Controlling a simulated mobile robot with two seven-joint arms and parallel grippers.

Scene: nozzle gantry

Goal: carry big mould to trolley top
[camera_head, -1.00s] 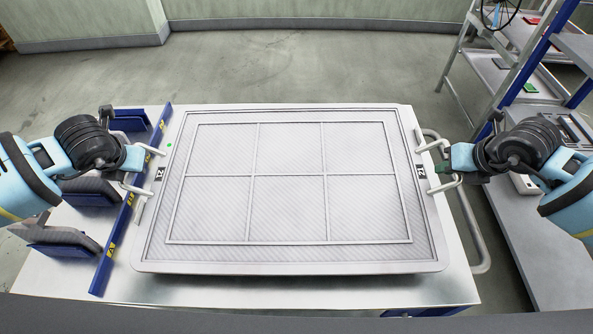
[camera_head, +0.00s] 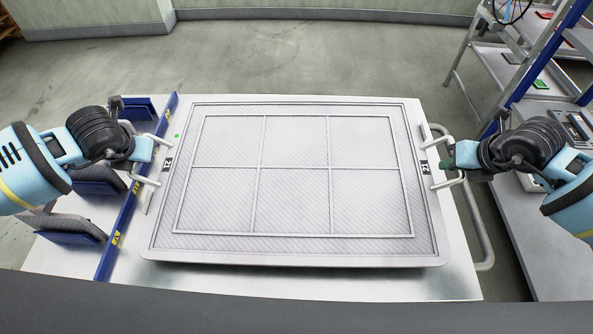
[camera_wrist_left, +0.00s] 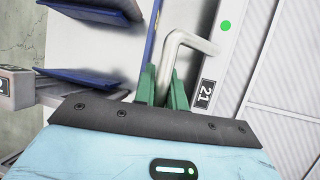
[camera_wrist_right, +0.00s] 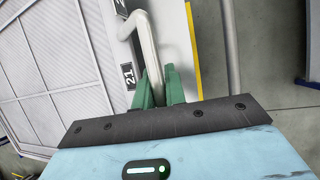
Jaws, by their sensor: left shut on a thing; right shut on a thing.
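The big mould (camera_head: 300,249) is a wide, flat grey panel with a raised frame and six ribbed fields. In the head view it lies level over the pale trolley top (camera_head: 320,285); I cannot tell whether it touches it. My left gripper (camera_head: 153,153) is shut on the mould's left bar handle, which shows in the left wrist view (camera_wrist_left: 190,41). My right gripper (camera_head: 452,162) is shut on the right bar handle, seen in the right wrist view (camera_wrist_right: 144,32). Tags marked 21 sit beside both handles. The mould hides most of the top.
A blue rail (camera_head: 133,205) with dark blue holders (camera_head: 75,228) runs close along the mould's left side. A bent tube handle (camera_head: 484,245) stands off the trolley's right side. A grey bench (camera_head: 540,240) and a shelf rack (camera_head: 500,65) stand at right. The floor behind is clear.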

